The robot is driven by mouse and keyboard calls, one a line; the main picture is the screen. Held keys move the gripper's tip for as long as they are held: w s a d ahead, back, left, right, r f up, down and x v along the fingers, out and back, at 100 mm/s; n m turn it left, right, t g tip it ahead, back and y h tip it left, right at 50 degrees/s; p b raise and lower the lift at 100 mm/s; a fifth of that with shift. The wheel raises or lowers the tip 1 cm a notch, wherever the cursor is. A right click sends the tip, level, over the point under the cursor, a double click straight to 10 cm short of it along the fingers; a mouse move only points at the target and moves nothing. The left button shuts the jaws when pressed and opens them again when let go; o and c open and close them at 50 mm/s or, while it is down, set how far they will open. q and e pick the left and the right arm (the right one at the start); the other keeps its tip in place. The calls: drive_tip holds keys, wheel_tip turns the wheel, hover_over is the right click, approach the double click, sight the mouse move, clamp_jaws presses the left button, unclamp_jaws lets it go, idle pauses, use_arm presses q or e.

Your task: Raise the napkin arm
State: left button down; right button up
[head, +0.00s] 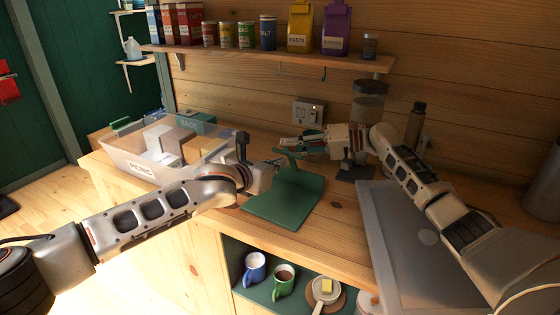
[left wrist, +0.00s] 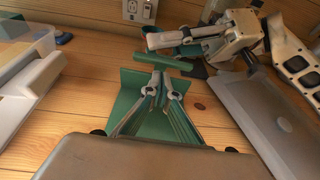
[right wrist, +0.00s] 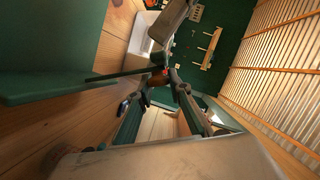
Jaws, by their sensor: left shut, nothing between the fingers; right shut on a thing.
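The green napkin holder has a flat base plate (head: 285,203) on the wooden counter and a green bar-like arm (head: 290,156) above its back part. The bar also shows in the left wrist view (left wrist: 164,63), crossing above the plate. My right gripper (head: 285,143) is shut on the napkin arm. In the right wrist view the dark green arm (right wrist: 122,75) runs in from the left to the fingertips (right wrist: 168,78). My left gripper (head: 277,164) is shut and empty, just left of the arm. In the left wrist view its fingertips (left wrist: 161,72) are above the plate. I see no napkins.
A clear bin marked picnic (head: 140,168) with boxes stands at the left. A grey metal panel (head: 415,245) lies at the right. A jar (head: 368,105) and a bottle (head: 415,122) stand behind my right arm. Mugs (head: 255,268) sit on a shelf below the counter.

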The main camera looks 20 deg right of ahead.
use_arm(q)
drive_tip(key=shift+w+d+r, duration=0.3)
drive_tip(key=shift+d, duration=0.1)
use_arm(e)
drive_tip(key=shift+r, duration=0.15)
